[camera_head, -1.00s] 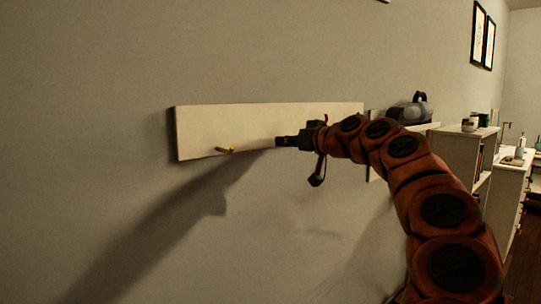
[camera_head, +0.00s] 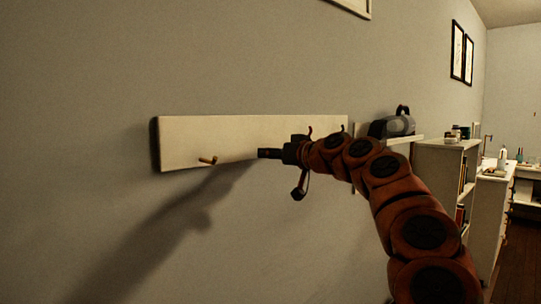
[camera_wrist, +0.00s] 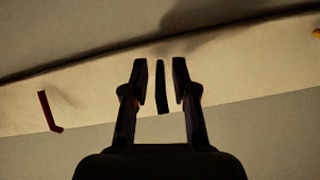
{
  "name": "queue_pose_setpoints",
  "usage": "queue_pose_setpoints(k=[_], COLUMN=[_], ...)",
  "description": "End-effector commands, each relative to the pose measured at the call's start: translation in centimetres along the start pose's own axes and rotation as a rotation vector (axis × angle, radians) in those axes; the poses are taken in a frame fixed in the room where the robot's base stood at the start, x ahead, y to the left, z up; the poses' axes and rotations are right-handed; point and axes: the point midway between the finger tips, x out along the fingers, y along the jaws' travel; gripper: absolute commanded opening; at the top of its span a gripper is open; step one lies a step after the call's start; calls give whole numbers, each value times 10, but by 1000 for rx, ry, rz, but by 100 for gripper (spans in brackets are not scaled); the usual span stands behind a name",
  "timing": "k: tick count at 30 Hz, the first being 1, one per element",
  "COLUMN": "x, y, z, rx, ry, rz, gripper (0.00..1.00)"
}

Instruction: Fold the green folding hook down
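The green folding hook (camera_wrist: 160,88) is dark and narrow in the wrist view. It sticks out from the pale wall board (camera_head: 200,131) and stands between my two fingertips, with a small gap on each side. My gripper (camera_wrist: 160,82) is open around it and seems to hold nothing. In the head view my gripper (camera_head: 264,153) is at the board's lower middle, right of a yellow hook (camera_head: 207,161). The green hook cannot be made out there, apparently hidden by my gripper.
In the wrist view a red hook (camera_wrist: 48,112) is left of my fingers and the yellow hook (camera_wrist: 316,33) is at the right edge. A shelf with a grey object (camera_head: 393,126) and a white bookcase (camera_head: 437,160) stand to the right. The wall below the board is clear.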

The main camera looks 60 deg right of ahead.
Motion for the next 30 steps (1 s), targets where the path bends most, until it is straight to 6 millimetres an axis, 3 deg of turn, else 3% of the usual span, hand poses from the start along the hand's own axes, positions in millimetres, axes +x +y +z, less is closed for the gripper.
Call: queue_pose_setpoints(k=[14,30], x=[0,-3], y=[0,-10], z=[-4,-52], rx=[0,-1], ry=[-1,-1], rz=[0,1], gripper=[35,35])
